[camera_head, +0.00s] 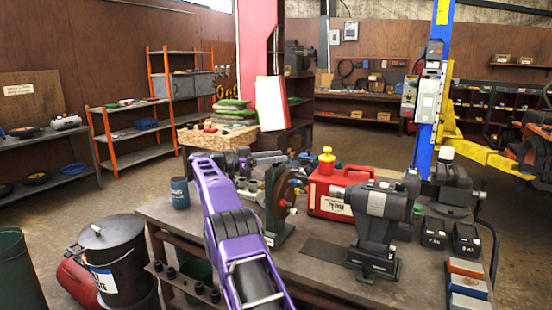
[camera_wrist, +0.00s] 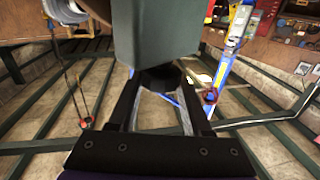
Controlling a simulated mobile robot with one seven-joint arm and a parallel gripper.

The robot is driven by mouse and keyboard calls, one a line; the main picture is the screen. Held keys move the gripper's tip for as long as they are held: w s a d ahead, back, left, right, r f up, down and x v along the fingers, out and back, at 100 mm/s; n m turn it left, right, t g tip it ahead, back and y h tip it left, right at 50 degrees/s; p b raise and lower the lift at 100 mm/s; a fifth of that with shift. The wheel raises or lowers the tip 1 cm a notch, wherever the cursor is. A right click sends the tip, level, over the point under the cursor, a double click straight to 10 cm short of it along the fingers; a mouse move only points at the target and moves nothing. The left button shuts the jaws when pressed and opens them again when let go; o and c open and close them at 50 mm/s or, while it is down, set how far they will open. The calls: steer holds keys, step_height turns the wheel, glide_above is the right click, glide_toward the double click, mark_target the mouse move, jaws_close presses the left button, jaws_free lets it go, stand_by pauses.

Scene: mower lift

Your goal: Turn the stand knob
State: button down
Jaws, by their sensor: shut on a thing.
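The dark knob (camera_wrist: 160,77) shows in the wrist view just below a grey-green block (camera_wrist: 155,30), which looks like part of the stand. My gripper (camera_wrist: 160,84) has its two black fingers closed in on the knob from both sides. In the head view the dark green stand (camera_head: 271,205) stands upright on the workbench, with a brown disc (camera_head: 285,188) on its right side. My purple arm reaches up in front of the bench to the left of the stand. The knob and my fingertips cannot be made out clearly there.
A red case (camera_head: 325,196) and a dark machine on a green base (camera_head: 378,225) stand on the workbench (camera_head: 150,209) right of the stand. A blue cup (camera_head: 180,193) is at the left. A black bin (camera_head: 115,265) stands on the floor beside the bench.

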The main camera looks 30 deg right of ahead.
steer(key=shift+f+g, duration=0.25)
steer(key=shift+g, duration=0.05)
stand_by(0.5)
steer(key=shift+c, duration=2.3)
jaws_free()
steer(key=shift+f, duration=0.1)
steer(key=shift+o, duration=0.7)
steer(key=shift+m, duration=0.3)
